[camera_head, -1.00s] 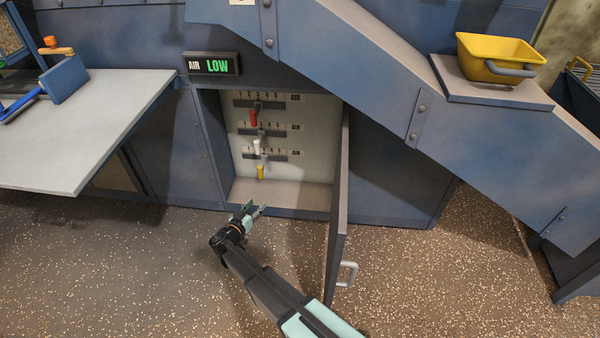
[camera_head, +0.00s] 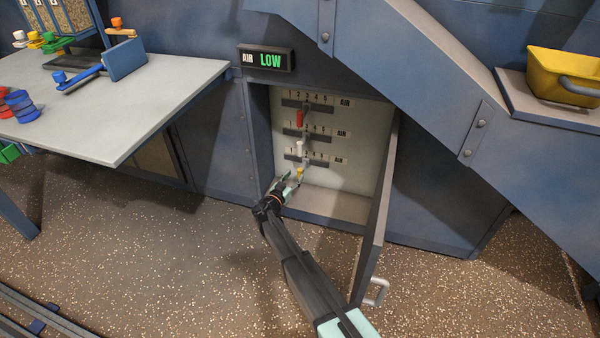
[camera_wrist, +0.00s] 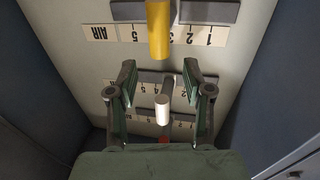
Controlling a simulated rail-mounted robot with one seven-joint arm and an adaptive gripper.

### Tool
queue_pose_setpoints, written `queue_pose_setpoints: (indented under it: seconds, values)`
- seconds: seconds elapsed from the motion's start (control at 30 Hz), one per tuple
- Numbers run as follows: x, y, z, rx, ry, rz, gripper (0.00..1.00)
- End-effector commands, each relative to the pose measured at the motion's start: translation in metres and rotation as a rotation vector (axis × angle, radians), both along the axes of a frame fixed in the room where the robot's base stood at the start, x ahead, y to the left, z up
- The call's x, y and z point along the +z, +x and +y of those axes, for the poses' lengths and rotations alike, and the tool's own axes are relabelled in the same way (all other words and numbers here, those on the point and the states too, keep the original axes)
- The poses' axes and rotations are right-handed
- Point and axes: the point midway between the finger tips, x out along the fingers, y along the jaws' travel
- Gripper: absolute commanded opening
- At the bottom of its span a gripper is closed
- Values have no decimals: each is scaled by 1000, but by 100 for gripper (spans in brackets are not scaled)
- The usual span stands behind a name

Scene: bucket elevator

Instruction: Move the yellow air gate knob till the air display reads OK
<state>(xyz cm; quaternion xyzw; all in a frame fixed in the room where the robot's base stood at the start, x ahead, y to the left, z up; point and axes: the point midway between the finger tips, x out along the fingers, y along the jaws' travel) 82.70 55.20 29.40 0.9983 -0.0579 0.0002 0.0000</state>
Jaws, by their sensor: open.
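The yellow air gate knob (camera_head: 299,171) is the lowest of three knobs inside the open cabinet. In the wrist view, where the scales appear upside down, the yellow knob (camera_wrist: 158,30) covers the scale between 3 and 5. The air display (camera_head: 266,59) reads LOW in green. My gripper (camera_head: 290,181) is open at the cabinet's lower front, close to the yellow knob. In the wrist view my gripper (camera_wrist: 159,65) has its fingertips apart, with the yellow knob's end centred just above the gap. Contact cannot be told.
A white knob (camera_head: 298,146) and a red knob (camera_head: 299,118) sit above the yellow one on their own scales. The open cabinet door (camera_head: 375,215) stands right of my arm. A grey table (camera_head: 150,90) juts out on the left.

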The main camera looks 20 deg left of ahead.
Motion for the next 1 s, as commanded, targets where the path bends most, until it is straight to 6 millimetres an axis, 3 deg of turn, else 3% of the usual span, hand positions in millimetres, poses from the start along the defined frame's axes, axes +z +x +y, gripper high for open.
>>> queue_pose_setpoints:
  seconds: [0.1,0.3,0.77,0.9,1.0]
  values:
    - [-3,24,-2,-1,0,0,50]
    - [-1,47,-4,0,1,0,50]
    - [0,56,-6,1,0,0,50]
    - [0,56,-6,1,0,0,1]
    - [0,56,-6,1,0,0,0]
